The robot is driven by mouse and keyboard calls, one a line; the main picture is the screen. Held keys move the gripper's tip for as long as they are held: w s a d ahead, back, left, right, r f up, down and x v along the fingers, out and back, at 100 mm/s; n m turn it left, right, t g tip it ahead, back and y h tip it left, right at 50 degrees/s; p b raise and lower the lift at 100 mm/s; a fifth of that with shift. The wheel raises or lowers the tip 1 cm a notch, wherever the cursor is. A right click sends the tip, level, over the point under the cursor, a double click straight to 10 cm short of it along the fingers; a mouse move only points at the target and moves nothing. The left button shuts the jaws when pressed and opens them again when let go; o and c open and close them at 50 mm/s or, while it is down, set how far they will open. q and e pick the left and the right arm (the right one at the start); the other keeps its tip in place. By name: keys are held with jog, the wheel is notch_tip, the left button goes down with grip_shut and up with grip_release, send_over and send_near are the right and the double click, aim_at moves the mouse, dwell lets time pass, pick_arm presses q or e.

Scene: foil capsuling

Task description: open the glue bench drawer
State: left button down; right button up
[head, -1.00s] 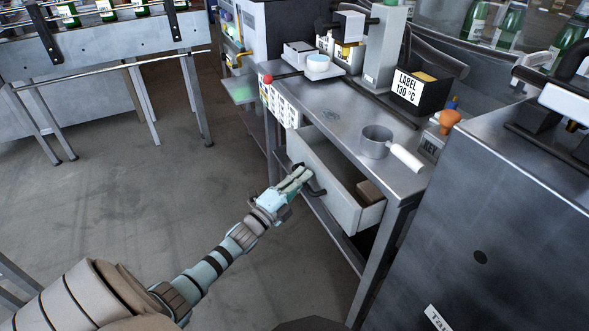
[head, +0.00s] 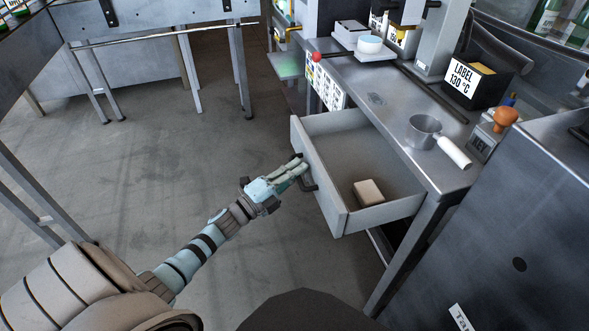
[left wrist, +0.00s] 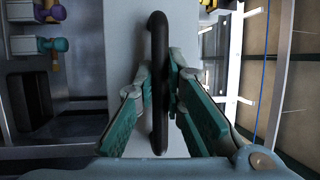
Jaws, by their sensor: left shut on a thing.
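The glue bench drawer (head: 332,190) is pulled well out from under the metal bench top (head: 391,98). A pale block (head: 369,192) lies inside it near the front right. My left gripper (head: 298,168) is at the drawer's front, shut on the dark bar handle (left wrist: 158,60). In the left wrist view the fingers (left wrist: 160,88) press on both sides of the handle. The handle also shows in the head view (head: 306,178), partly hidden by the fingers. My right gripper is not in view.
On the bench top stand a metal pot with a white handle (head: 424,131), an orange-knobbed tool (head: 504,117) and a black label box (head: 474,82). A dark cabinet (head: 490,215) stands at the right. Open floor lies left of the drawer.

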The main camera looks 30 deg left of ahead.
pick_arm(q)
jog(key=shift+f, duration=0.1)
jog(key=c, duration=2)
grip_release()
jog(key=shift+o, duration=0.4)
jog(key=shift+s, duration=0.1)
jog(key=v, duration=1.2)
